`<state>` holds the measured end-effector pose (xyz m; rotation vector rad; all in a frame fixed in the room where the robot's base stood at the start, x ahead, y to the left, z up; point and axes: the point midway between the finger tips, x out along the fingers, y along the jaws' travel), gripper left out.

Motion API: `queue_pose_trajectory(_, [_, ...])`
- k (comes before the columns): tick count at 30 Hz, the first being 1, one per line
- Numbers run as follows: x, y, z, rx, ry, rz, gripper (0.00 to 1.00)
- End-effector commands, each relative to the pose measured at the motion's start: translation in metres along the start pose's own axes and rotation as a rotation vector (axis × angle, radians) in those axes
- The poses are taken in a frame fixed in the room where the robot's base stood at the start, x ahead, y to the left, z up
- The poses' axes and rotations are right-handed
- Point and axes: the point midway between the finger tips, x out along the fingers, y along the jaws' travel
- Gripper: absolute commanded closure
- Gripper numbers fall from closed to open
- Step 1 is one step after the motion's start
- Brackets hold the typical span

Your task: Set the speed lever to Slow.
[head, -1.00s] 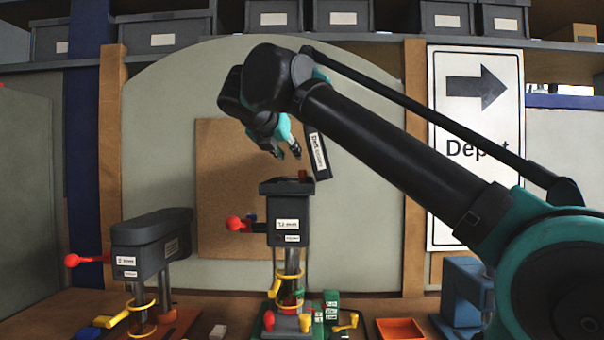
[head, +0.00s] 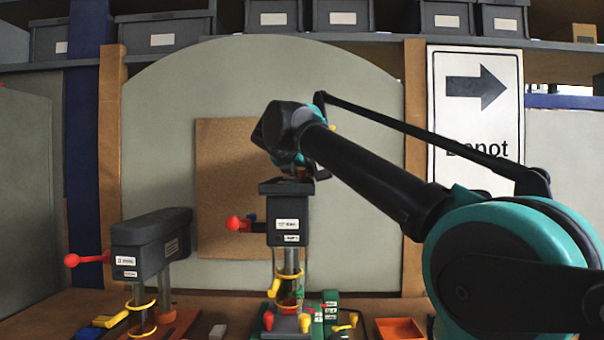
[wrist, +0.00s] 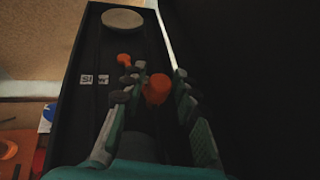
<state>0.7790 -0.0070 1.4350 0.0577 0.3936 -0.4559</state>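In the wrist view, an orange lever knob (wrist: 157,90) stands on a dark surface between the two fingers of my gripper (wrist: 154,76). The fingers are apart, with narrow gaps seeming to show beside the knob; contact is not clear. A small white label that seems to read "Slow" (wrist: 95,79) lies to the left. A second, smaller orange knob (wrist: 124,59) sits just beyond the left finger. In the head view, my gripper is at the top of the middle drill press (head: 288,222), its fingertips mostly hidden by my wrist.
A pale round disc (wrist: 123,20) lies at the far end of the dark surface. A red ball-ended handle (head: 234,223) sticks out left of the middle press. Another drill press (head: 150,243) stands at left. An orange tray (head: 400,328) sits on the bench at right.

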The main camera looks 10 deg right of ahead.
Motion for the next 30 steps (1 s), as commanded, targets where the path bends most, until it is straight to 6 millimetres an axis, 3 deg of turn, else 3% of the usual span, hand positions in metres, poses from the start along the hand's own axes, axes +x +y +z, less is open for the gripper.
queue_pose_trajectory(6, [0.0002,0.0000,0.0001,0.000,0.000,0.000,0.70])
queue_pose_trajectory(14, [-0.0001,-0.0001,0.0001,0.000,0.000,0.000,1.00])
queue_pose_trajectory(30, [-0.0021,0.0040,-0.0004,0.014,0.001,-0.036,1.00])
